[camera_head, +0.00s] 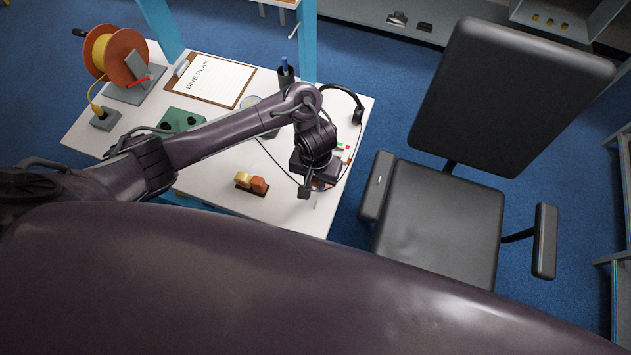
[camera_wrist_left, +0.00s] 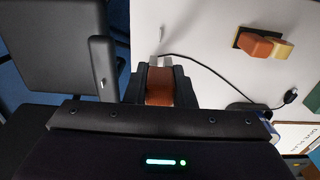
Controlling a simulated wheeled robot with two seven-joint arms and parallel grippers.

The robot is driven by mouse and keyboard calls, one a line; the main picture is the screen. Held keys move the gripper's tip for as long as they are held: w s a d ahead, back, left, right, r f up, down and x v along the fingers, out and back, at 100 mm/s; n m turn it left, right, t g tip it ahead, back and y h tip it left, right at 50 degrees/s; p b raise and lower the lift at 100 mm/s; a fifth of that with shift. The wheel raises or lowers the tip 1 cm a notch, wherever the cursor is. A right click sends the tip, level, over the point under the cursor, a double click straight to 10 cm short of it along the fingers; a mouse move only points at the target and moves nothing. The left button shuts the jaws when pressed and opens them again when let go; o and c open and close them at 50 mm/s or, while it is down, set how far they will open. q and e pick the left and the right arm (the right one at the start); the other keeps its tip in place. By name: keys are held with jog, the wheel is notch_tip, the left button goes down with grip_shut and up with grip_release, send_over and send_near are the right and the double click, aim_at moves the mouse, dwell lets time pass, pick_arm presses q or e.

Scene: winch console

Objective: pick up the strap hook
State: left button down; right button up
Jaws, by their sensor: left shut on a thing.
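My left gripper (camera_head: 316,186) is over the right end of the white table, pointing down. In the left wrist view its two fingers (camera_wrist_left: 161,63) are shut on an orange-brown piece (camera_wrist_left: 160,86), which I take to be the strap hook. The fingers hide its sides, and its hook end does not show clearly. In the head view only a small reddish bit shows at the gripper. I cannot tell whether the piece is clear of the tabletop. My right gripper is not in view.
On the white table (camera_head: 215,190) stand an orange and yellow block pair (camera_head: 251,183), a clipboard (camera_head: 211,80), a cable reel (camera_head: 117,55), a green box (camera_head: 181,119), a pen cup (camera_head: 286,76) and a headset (camera_head: 357,108). A black chair (camera_head: 440,215) stands close on the right.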

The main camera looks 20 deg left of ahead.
pick_arm(q)
jog(key=shift+w+r+b, duration=0.2)
jog(key=shift+r+b, duration=0.3)
jog(key=shift+r, duration=0.15)
jog(key=shift+d+r+b, duration=0.1)
jog(key=shift+r+b, duration=0.2)
jog(key=shift+r, duration=0.6)
notch_tip(320, 180, up, 3)
jog(key=shift+s+r+p, duration=0.15)
jog(key=shift+p, duration=0.2)
jog(key=shift+r, duration=1.9)
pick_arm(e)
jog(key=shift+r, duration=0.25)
